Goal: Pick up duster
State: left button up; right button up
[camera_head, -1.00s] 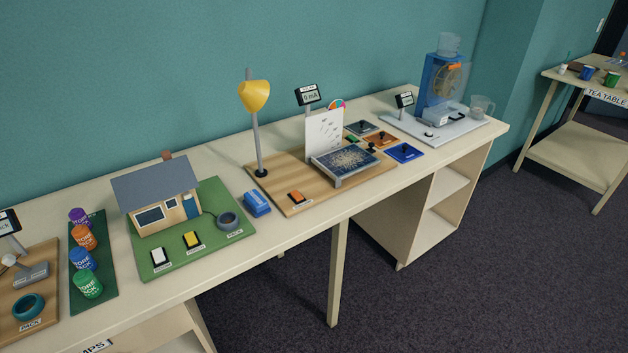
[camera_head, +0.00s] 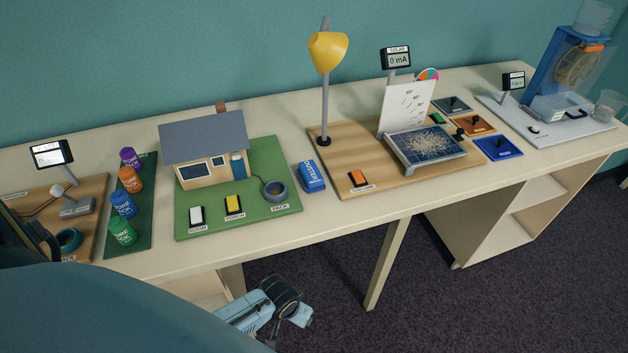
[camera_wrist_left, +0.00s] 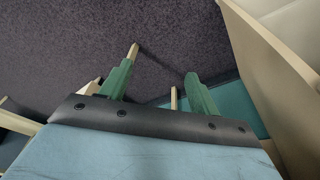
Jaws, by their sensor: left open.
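The duster (camera_head: 312,177) is a small blue block with a white label. It lies on the tabletop between the green house board and the wooden solar board in the head view. My left gripper (camera_wrist_left: 160,70) is open and empty in the left wrist view, its two green fingers apart over dark carpet and cream furniture. The duster does not show in that view. In the head view a light blue and black part of my arm shows in front of the table, below and left of the duster; the fingertips cannot be made out there. My right gripper is not in view.
The green board (camera_head: 240,228) with the model house (camera_head: 205,150) stands just left of the duster. The wooden board (camera_head: 365,185) with a yellow lamp (camera_head: 328,50) and solar panel is just right. Bare tabletop lies in front of the duster. A cream table leg (camera_head: 388,262) stands below.

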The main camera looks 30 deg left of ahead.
pick_arm(q)
jog(key=w+d+r, duration=0.2)
jog(key=w+r, duration=0.3)
jog(key=r, duration=0.3)
notch_tip(320, 180, up, 21)
jog(key=n+y+b, duration=0.2)
jog(key=n, duration=0.4)
send_over(311, 171)
jog(key=s+d, duration=0.8)
jog(key=d, duration=0.2)
jog(key=shift+a+f+t, duration=0.1)
jog(key=shift+f+t, duration=0.1)
jog(key=shift+t, duration=0.1)
jog(key=w+a+r+n+y, duration=0.2)
jog(key=w+a+r+n, duration=0.2)
jog(key=w+a+r, duration=0.15)
jog(key=x, duration=0.4)
jog(key=b+x, duration=0.1)
jog(key=x, duration=0.3)
jog(key=b+x, duration=0.1)
jog(key=x, duration=0.3)
jog(key=shift+s+a+f, duration=0.15)
jog(key=shift+a+f, duration=0.15)
jog(key=c, duration=0.7)
jog(key=shift+c, duration=0.2)
jog(key=shift+r, duration=0.1)
